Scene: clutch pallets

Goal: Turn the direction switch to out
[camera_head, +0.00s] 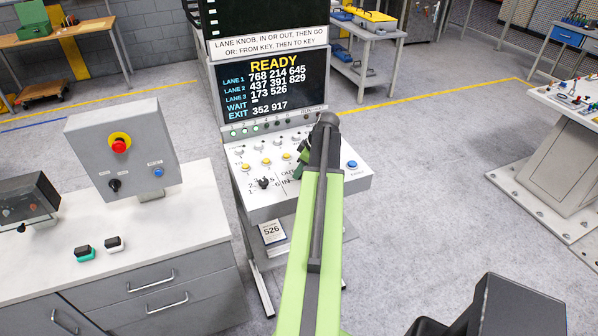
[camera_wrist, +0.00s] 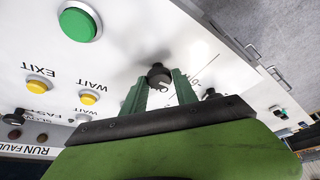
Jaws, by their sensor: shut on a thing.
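The direction switch is a small black knob (camera_wrist: 158,76) on the white sloped panel (camera_wrist: 135,30). In the wrist view my gripper (camera_wrist: 159,82) has a green finger on each side of it and is shut on it. Part of a dark marking shows on the panel to the right of the knob, cut by a finger. I cannot tell which way the knob points. In the head view my gripper (camera_head: 302,158) is low over the panel, and my arm hides the switch. The printed words OUT and IN show left of my arm there.
Another black knob (camera_head: 263,183) stands on the panel to the left. Yellow buttons (camera_head: 266,161) and a blue button (camera_head: 352,164) are close by. The screen (camera_head: 270,85) above reads READY. A cabinet with an emergency-stop box (camera_head: 125,150) stands at left.

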